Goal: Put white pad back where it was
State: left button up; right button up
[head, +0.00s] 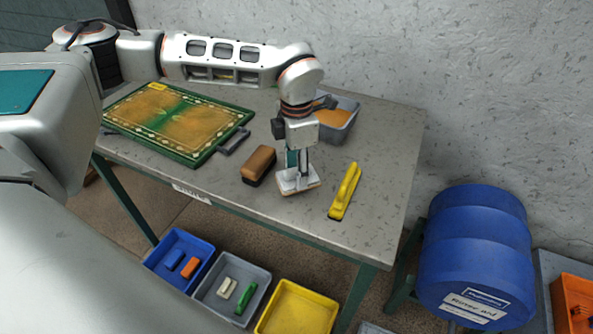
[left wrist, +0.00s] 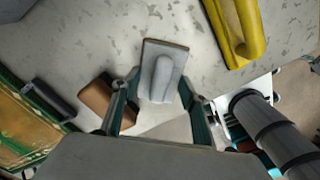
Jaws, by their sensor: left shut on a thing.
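The white pad (head: 298,188) has a light rectangular base and a raised grip; it also shows in the left wrist view (left wrist: 178,50). It is near the table's front edge, between a brown block brush (head: 259,164) and a yellow-handled tool (head: 345,192). My left gripper (head: 297,172) points down and is shut on the white pad, with its fingers on either side of the grip in the left wrist view (left wrist: 160,80). I cannot tell whether the pad's underside touches the table. My right gripper is not in view.
A grey bin (head: 352,104) with orange contents stands behind my left gripper. Blue, grey and yellow bins (head: 296,310) sit below the front edge.

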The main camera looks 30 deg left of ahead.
pick_arm(q)
jog(key=shift+f, duration=0.35)
jog(key=shift+f, duration=0.15)
jog(key=o, duration=1.3)
jog(key=shift+c, duration=0.2)
notch_tip(320, 180, up, 12)
